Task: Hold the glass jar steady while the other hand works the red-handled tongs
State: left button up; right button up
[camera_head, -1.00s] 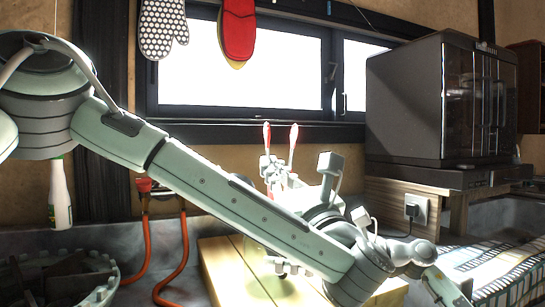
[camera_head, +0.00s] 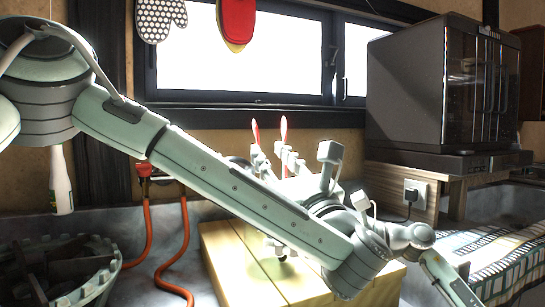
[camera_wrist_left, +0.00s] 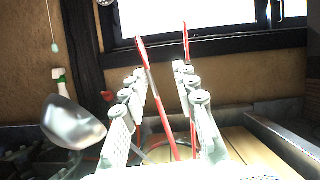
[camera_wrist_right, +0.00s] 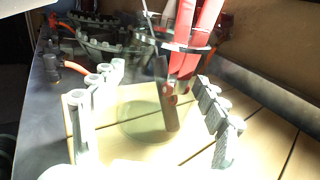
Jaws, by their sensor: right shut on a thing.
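The red-handled tongs (camera_wrist_right: 197,45) stand in the glass jar (camera_wrist_right: 142,118) in the right wrist view, handles up. Their two red handles (camera_head: 270,132) also rise before the window in the head view. My right gripper (camera_wrist_right: 160,80) has a finger on either side of the clear jar and is shut on it; the jar stands over the wooden board. My left gripper (camera_wrist_left: 156,78) is open, its fingers apart, with the handles showing between and beyond them in the left wrist view. In the head view the left gripper (camera_head: 273,160) is just below the handles; my left arm hides much of the jar.
A pale wooden board (camera_head: 222,262) lies on the grey counter. A red hose (camera_head: 183,240) and a dark round rack (camera_head: 105,275) are at left. A spray bottle (camera_head: 61,185) hangs there. A dark oven (camera_head: 420,95) and striped cloth (camera_head: 490,250) are at right.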

pick_arm(q)
jog(key=v, duration=0.8)
jog(key=shift+a, duration=0.1)
dwell(0.7)
pick_arm(e)
jog(key=o, duration=1.6)
